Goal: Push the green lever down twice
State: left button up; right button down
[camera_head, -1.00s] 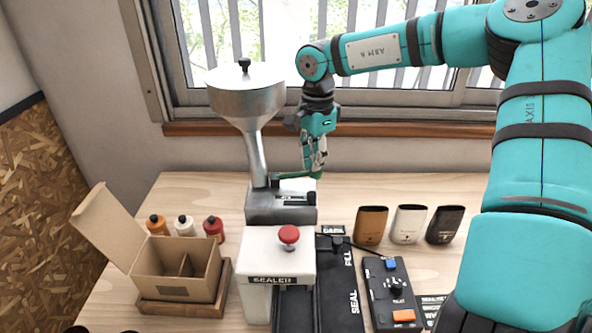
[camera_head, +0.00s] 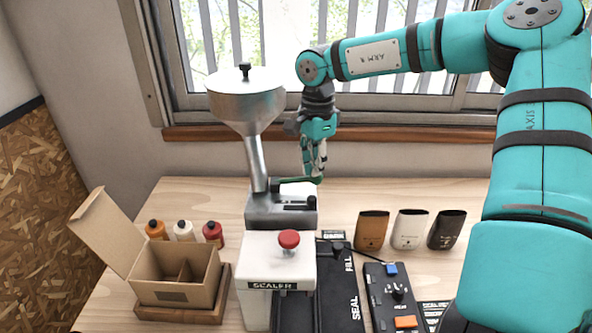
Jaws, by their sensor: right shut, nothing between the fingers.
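The green lever (camera_head: 297,181) sticks out to the right from the base of the silver hopper machine (camera_head: 247,98), just above its grey metal block. My right gripper (camera_head: 315,178) points down at the lever's outer end, its fingers shut with nothing between them. The fingertips appear to be at the lever's tip; whether they press on it I cannot tell. The lever lies nearly level, its right end slightly low. My left gripper is not in view.
A white sealer with a red knob (camera_head: 289,239) stands in front of the hopper. An open cardboard box (camera_head: 172,284) and several small bottles are at left. Brown, white and black pouches (camera_head: 409,229) and a control panel (camera_head: 393,296) are at right. The window is behind.

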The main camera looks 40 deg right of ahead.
jog(key=shift+r+p, duration=1.15)
jog(key=shift+r, duration=1.3)
